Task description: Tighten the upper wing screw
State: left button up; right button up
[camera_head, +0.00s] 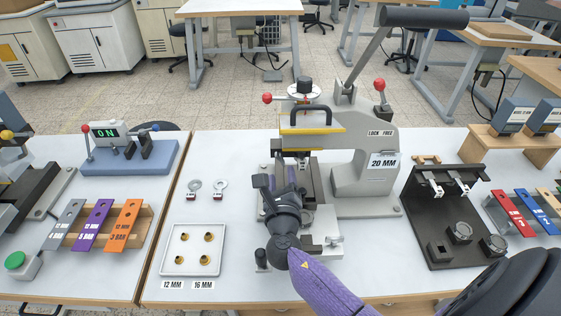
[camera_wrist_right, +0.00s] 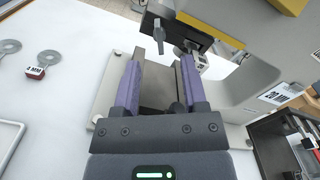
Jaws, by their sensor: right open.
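The foil stamping press (camera_head: 366,150) stands on the middle table. My right gripper (camera_head: 285,178) reaches into its front, below the stamping head. In the right wrist view my gripper (camera_wrist_right: 161,75) has its two purple fingers apart with nothing between them. A small grey wing-shaped screw (camera_wrist_right: 160,35) shows beyond the fingertips, under the head, apart from them; it looks like the upper wing screw. Another small metal fitting (camera_wrist_right: 200,60) is to its right, partly behind the right finger. In the head view my gripper and arm hide much of this area. My left gripper is not in view.
A white tray (camera_head: 165,262) with several brass pieces lies left of the press, with two ring tags (camera_head: 195,186) behind it. A black fixture (camera_head: 420,225) stands to the right. The press's handle (camera_head: 424,17) rises above. The table's left rear part is clear.

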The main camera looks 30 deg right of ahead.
aim_at(281, 162)
jog(key=b+x, duration=0.1)
jog(key=x, duration=0.4)
grip_shut()
